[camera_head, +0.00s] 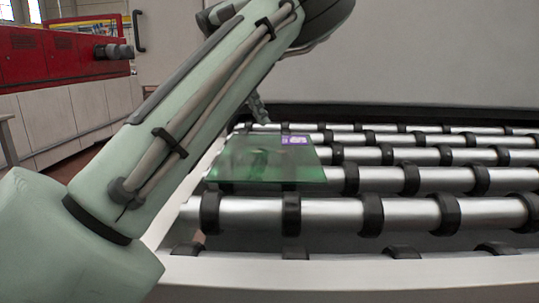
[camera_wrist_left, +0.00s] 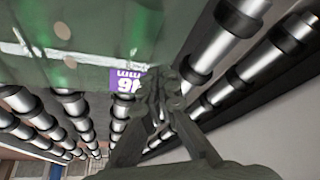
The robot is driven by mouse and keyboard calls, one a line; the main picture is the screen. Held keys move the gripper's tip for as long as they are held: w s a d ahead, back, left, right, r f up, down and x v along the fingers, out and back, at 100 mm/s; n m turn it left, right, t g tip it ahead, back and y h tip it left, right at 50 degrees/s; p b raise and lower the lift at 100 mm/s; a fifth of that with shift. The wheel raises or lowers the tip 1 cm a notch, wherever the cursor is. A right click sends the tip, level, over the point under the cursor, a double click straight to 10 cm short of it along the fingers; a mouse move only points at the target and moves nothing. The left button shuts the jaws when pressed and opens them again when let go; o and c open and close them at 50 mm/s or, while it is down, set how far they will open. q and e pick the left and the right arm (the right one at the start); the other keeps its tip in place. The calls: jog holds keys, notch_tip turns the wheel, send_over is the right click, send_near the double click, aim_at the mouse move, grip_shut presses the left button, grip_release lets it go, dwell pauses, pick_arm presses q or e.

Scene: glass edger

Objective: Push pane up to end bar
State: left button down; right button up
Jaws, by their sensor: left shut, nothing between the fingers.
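The pane (camera_head: 250,165) is a green, see-through sheet lying flat on the rollers at the left end of the conveyor. It has a purple label (camera_head: 297,140) near its far edge. In the left wrist view the pane (camera_wrist_left: 80,75) fills the upper left, with the label (camera_wrist_left: 127,78) beside the fingertips. My left gripper (camera_head: 258,108) is shut and empty at the pane's far side; its fingers (camera_wrist_left: 160,88) look close to the pane's edge. I cannot tell whether they touch it. A dark bar (camera_head: 420,115) runs along the rollers' far side; whether it is the end bar is unclear.
Metal rollers with black rings (camera_head: 400,212) stretch to the right, bare there. A pale frame rail (camera_head: 350,272) runs along the near side. A grey wall panel (camera_head: 430,60) rises behind. A red machine (camera_head: 60,52) stands at the left.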

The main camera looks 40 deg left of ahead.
pick_arm(q)
jog(key=shift+f, duration=0.15)
jog(key=shift+f+b, duration=0.7)
jog(key=shift+f, duration=0.6)
jog(key=shift+r, duration=0.15)
jog(key=shift+r+p, duration=0.2)
jog(key=shift+p, duration=0.4)
